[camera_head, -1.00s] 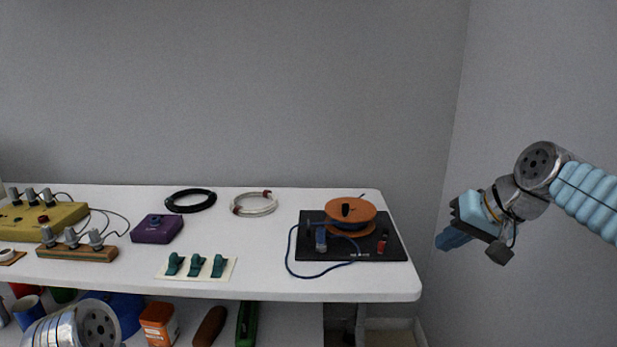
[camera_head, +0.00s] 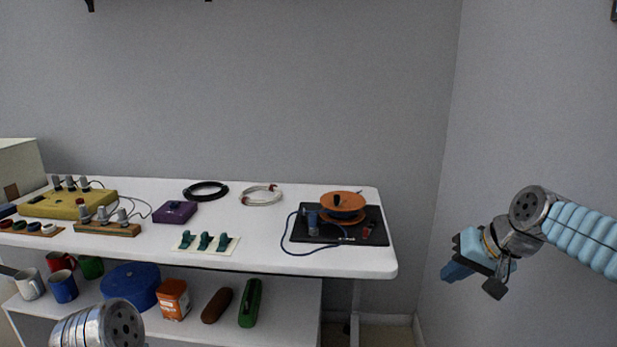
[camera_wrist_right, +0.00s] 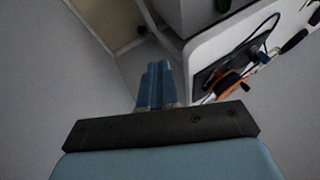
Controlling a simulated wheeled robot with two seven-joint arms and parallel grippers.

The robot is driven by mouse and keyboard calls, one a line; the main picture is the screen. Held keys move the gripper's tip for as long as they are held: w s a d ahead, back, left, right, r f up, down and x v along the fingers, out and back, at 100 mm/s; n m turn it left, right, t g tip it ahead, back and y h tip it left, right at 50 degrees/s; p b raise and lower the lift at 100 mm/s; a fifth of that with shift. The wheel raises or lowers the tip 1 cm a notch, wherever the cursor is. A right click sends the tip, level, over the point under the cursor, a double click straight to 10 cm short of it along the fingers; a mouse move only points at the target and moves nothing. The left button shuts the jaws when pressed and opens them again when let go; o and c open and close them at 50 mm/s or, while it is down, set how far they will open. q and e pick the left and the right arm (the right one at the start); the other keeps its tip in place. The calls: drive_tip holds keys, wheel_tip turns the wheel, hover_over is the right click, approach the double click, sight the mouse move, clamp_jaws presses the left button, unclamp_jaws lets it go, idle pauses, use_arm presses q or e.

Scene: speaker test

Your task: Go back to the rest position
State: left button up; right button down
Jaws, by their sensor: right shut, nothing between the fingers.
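My right gripper (camera_head: 455,271) is in free air to the right of the white table, in front of the grey wall. Its blue fingers are together and hold nothing. In the right wrist view the shut fingers (camera_wrist_right: 156,85) show in the middle, with the table's corner beyond them.
The white table (camera_head: 330,262) bears an orange spool (camera_head: 345,199) on a black board (camera_head: 378,236), cable coils, a purple box (camera_head: 175,212) and a yellow box (camera_head: 50,206). The lower shelf (camera_head: 285,300) holds mugs, a blue pot (camera_head: 130,285) and an orange tin (camera_head: 174,299).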

drive_tip(key=s+a+f+g, duration=0.1)
drive_tip(key=a+f, duration=0.2)
drive_tip(key=f, duration=0.8)
drive_tip(key=a+f+g, duration=0.1)
drive_tip(key=a+f, duration=0.2)
drive_tip(key=f, duration=0.7)
drive_tip(key=s+a+f+g, duration=0.1)
drive_tip(key=a+f, duration=0.2)
drive_tip(key=f, duration=0.8)
drive_tip(key=s+a+f+g, duration=0.1)
drive_tip(key=s+a+f, duration=0.3)
drive_tip(key=s+f, duration=0.4)
drive_tip(key=s+a+f+n+g, duration=0.1)
drive_tip(key=s+a+f, duration=0.2)
drive_tip(key=s+f, duration=0.5)
drive_tip(key=s, duration=0.3)
drive_tip(key=shift+a+y, duration=0.3)
drive_tip(key=shift+a, duration=0.1)
drive_tip(key=shift+w, duration=0.1)
